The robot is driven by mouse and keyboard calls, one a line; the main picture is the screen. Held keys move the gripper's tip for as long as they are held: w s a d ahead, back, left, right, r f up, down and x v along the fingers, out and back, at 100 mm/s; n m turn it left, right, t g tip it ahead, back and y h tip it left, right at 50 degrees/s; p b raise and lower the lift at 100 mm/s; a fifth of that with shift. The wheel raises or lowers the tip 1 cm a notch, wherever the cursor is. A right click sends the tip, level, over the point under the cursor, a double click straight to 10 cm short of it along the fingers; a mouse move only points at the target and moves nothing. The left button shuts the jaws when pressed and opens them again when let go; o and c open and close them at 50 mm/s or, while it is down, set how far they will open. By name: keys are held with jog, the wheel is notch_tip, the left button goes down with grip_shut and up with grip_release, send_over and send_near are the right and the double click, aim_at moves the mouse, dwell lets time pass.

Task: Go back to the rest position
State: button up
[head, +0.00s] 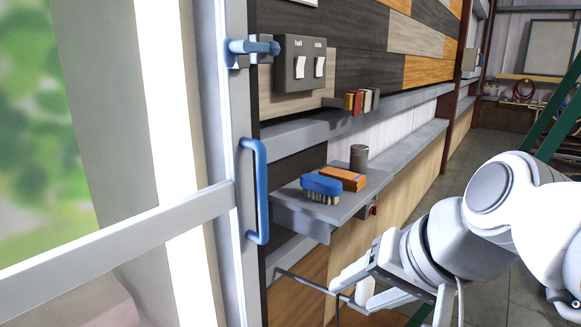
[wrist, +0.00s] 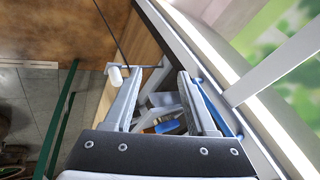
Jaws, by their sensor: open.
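My gripper (head: 350,292) is at the lower middle of the head view, in front of the wood panelling and lower than the small grey shelf (head: 345,203). Its two fingers are apart with nothing between the tips. The wrist view shows the spread fingers of my gripper (wrist: 152,82) pointing up the picture. Past them, the blue brush (wrist: 167,126) shows low between the fingers, at a distance.
A glazed door or window frame with a blue handle (head: 256,190) stands at the left. A switch panel (head: 306,64) and a row of small books (head: 361,101) are on the wall side. A green ladder (head: 557,128) stands at the right. Floor (head: 478,150) shows beyond the wall.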

jog(key=s+d+f+n+h, duration=0.4)
jog(key=s+d+f, duration=0.1)
jog(key=f, duration=0.2)
notch_tip(320, 180, up, 23)
jog(key=p, duration=2.3)
jog(key=shift+w+m, duration=0.3)
jog(key=shift+w, duration=0.05)
